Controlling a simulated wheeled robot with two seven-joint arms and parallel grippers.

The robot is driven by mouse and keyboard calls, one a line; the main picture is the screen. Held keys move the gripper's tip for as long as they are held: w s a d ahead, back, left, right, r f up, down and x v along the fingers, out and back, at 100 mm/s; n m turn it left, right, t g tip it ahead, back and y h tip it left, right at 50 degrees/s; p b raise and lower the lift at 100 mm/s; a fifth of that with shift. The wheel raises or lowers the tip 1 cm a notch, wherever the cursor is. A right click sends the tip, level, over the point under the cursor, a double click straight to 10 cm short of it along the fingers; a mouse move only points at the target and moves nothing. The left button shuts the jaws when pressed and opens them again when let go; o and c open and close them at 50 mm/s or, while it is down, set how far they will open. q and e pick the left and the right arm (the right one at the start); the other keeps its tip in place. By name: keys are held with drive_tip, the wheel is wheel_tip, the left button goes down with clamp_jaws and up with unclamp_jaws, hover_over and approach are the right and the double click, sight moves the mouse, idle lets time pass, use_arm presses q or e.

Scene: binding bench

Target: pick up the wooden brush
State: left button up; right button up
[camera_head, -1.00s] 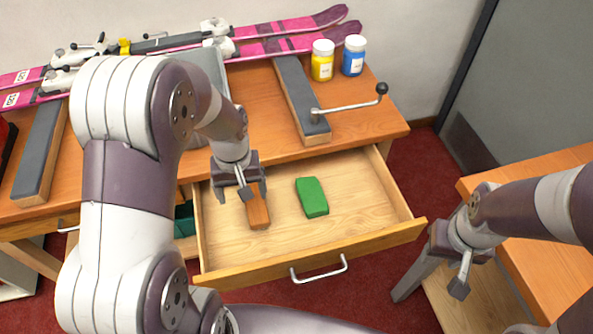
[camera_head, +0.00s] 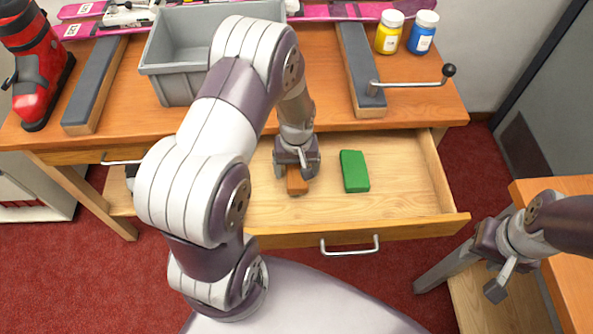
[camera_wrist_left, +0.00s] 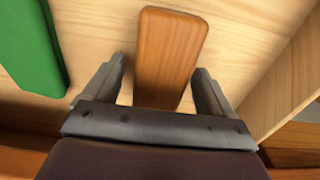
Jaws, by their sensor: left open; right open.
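The wooden brush (camera_head: 296,184) lies in the open drawer, its orange-brown block partly hidden under my left gripper (camera_head: 297,172) in the head view. In the left wrist view the brush (camera_wrist_left: 172,50) lies between the two fingers of my left gripper (camera_wrist_left: 165,85), with a gap on each side. The left gripper is open and does not hold it. My right gripper (camera_head: 497,275) is open and empty at the right, beside the other table, away from the drawer.
A green block (camera_head: 354,171) lies in the drawer to the right of the brush; it also shows in the wrist view (camera_wrist_left: 30,45). The drawer's side wall (camera_wrist_left: 290,75) is close on the other side. A grey bin (camera_head: 170,85), a red boot (camera_head: 35,75) and skis stand on the bench.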

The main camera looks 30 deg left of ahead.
sight(296, 166)
use_arm(q)
drive_tip(key=c, duration=1.1)
wheel_tip(296, 166, up, 4)
drive_tip(key=shift+r+p, duration=0.1)
drive_tip(key=shift+p, duration=0.35)
drive_tip(key=d+r, duration=0.2)
drive_tip(key=d, duration=0.2)
drive_tip(key=s+d+r, duration=0.1)
drive_tip(key=d+r, duration=0.1)
drive_tip(key=d, duration=0.1)
drive_tip(key=d+r+p, duration=0.1)
drive_tip(key=d+r, duration=0.2)
drive_tip(key=d, duration=0.1)
drive_tip(key=shift+s+d, duration=0.3)
drive_tip(key=shift+d, duration=0.05)
